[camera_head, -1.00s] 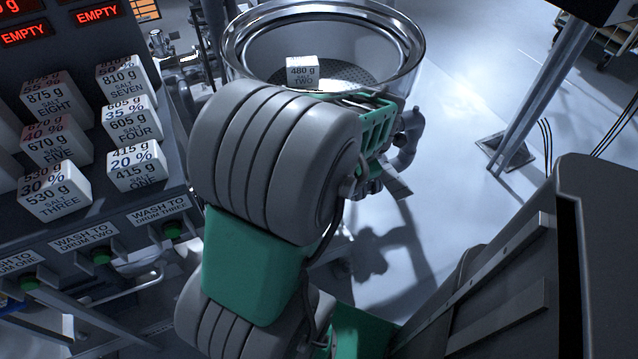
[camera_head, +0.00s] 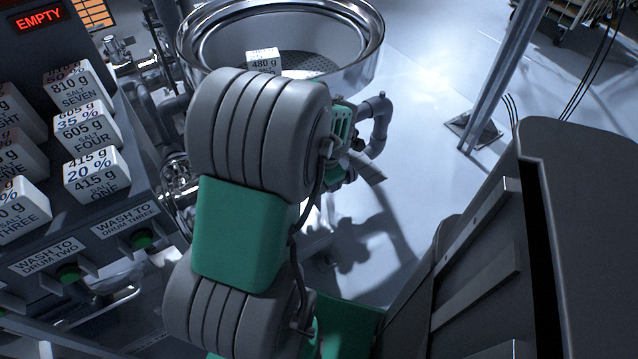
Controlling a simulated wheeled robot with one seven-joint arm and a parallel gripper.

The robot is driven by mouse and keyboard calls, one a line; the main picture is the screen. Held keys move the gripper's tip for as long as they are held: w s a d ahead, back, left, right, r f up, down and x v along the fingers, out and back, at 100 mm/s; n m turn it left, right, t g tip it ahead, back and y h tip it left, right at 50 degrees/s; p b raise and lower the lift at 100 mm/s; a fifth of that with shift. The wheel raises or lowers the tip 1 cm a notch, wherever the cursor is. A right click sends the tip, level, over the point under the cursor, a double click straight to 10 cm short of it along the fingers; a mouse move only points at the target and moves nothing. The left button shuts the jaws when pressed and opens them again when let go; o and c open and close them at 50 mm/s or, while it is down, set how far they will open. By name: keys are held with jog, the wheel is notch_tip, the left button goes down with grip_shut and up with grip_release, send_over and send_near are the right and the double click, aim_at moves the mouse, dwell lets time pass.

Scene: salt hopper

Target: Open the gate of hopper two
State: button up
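A large round metal hopper (camera_head: 362,60) with a perforated floor stands at the top middle of the head view. I see no label on it that tells which hopper it is, and no gate shows. A white salt block (camera_head: 263,57) marked 480 g sits inside it, its lower part hidden by my arm. My grey and green arm reaches up in front of the hopper. My gripper is hidden behind the arm, so its fingers do not show.
A dark rack at left holds several white salt blocks, among them SALT ONE (camera_head: 97,180) and SALT FOUR (camera_head: 88,128). Below are green buttons (camera_head: 142,238) labelled WASH TO DRUM. A metal post (camera_head: 510,75) stands at right. Pale floor (camera_head: 415,130) lies clear between.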

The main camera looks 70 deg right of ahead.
grip_shut()
dwell(0.9)
jog(key=s+a+p, duration=0.1)
jog(key=s+a, duration=0.4)
jog(key=shift+s+p, duration=0.3)
jog(key=shift+s, duration=0.1)
jog(key=shift+a, duration=0.1)
jog(key=shift+o, duration=2)
grip_release()
